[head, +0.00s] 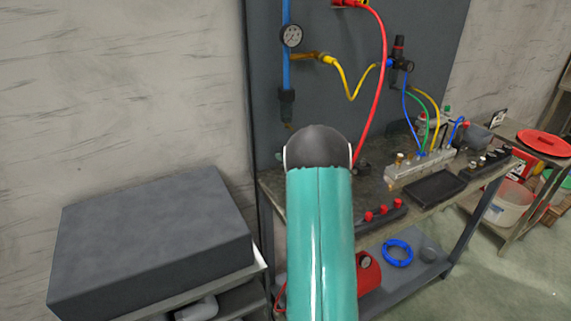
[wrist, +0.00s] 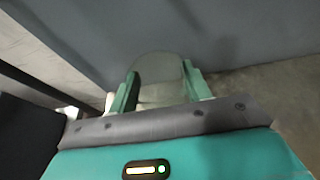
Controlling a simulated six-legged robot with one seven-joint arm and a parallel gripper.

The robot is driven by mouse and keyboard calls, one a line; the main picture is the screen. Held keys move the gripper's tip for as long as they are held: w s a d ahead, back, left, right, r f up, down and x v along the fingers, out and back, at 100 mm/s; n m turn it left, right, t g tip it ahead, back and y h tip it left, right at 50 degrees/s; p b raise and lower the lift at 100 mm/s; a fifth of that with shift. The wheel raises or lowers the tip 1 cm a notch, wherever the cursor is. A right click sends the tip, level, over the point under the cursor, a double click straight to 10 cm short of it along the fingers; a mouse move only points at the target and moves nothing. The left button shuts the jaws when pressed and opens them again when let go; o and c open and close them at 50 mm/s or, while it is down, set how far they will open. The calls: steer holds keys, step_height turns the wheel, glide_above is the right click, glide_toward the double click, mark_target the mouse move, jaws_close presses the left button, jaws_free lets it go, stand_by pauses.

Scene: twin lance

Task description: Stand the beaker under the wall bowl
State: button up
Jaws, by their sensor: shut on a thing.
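In the wrist view my gripper (wrist: 160,72) has its two green fingers on either side of a clear, round-topped beaker (wrist: 158,88) and is shut on it. The beaker's lower part is hidden behind the gripper body. In the head view my teal arm hides the gripper and the beaker. The wall bowl (head: 287,98) is a dark cup with a small tip below, at the lower end of the blue wall pipe. It hangs above the bench's left end, up and left of my arm's dark joint.
The workbench (head: 275,185) holds a manifold (head: 420,168), a black tray (head: 435,187) and a red-knobbed block (head: 383,212). A red hose (head: 382,70) hangs down to the bench. A dark grey box (head: 150,240) stands at left. Bare bench top shows near the wall.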

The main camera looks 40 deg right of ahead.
steer(key=shift+w+f, duration=0.4)
steer(key=shift+f, duration=0.1)
steer(key=shift+w+f, duration=0.15)
steer(key=shift+f, duration=0.7)
steer(key=shift+w+f, duration=0.1)
steer(key=shift+f, duration=0.7)
steer(key=shift+f, duration=0.15)
steer(key=o, duration=1)
steer(key=shift+c, duration=0.2)
